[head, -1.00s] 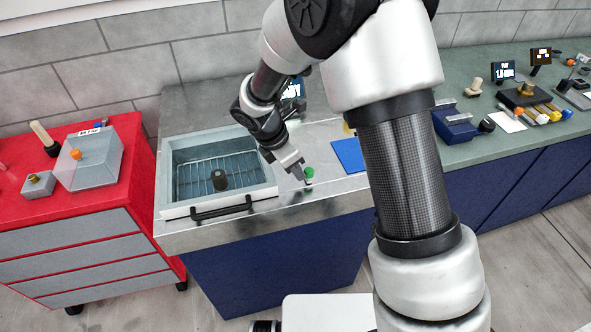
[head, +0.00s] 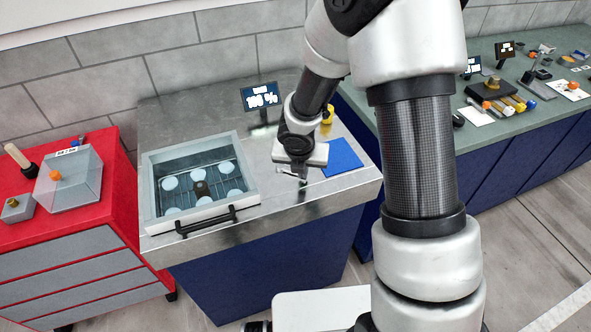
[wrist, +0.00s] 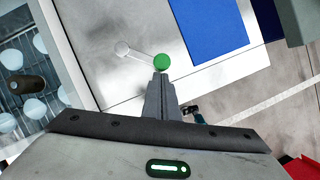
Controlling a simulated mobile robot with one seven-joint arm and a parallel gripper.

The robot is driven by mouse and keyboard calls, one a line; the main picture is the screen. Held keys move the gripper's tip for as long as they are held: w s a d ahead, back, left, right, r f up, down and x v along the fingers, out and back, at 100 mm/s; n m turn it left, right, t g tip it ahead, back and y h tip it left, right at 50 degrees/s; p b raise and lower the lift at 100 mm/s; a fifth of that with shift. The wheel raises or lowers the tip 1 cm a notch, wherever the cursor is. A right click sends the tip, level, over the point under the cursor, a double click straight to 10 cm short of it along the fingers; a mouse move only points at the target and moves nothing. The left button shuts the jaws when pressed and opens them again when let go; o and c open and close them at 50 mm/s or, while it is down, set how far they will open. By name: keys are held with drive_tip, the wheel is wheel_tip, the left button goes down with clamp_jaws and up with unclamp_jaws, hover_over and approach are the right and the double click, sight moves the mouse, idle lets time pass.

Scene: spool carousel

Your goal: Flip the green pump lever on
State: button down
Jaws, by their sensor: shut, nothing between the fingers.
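The green pump lever has a green ball knob (wrist: 161,62) on a thin rod, which runs left to a round pale pivot (wrist: 122,48) on the steel counter, in the wrist view. My gripper (wrist: 159,78) is shut and empty, its fingertips right at the near side of the knob. I cannot tell whether they touch it. In the head view my gripper (head: 302,179) points down at the counter in front of the blue mat, and the knob is hidden behind it.
A glass-walled basin (head: 148,190) with a black handle holds several white discs around a dark post. A display (head: 260,97) reads 100 %. A blue mat (head: 343,156) and a yellow item (head: 327,114) are right of the gripper. A red cabinet (head: 85,240) stands left.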

drive_tip(key=shift+w+d+r+n, duration=0.1)
drive_tip(key=shift+w+d+n, duration=0.35)
drive_tip(key=shift+n, duration=0.15)
drive_tip(key=shift+w+d+p, duration=0.35)
drive_tip(key=shift+w+p, duration=0.05)
drive_tip(key=shift+w, duration=0.1)
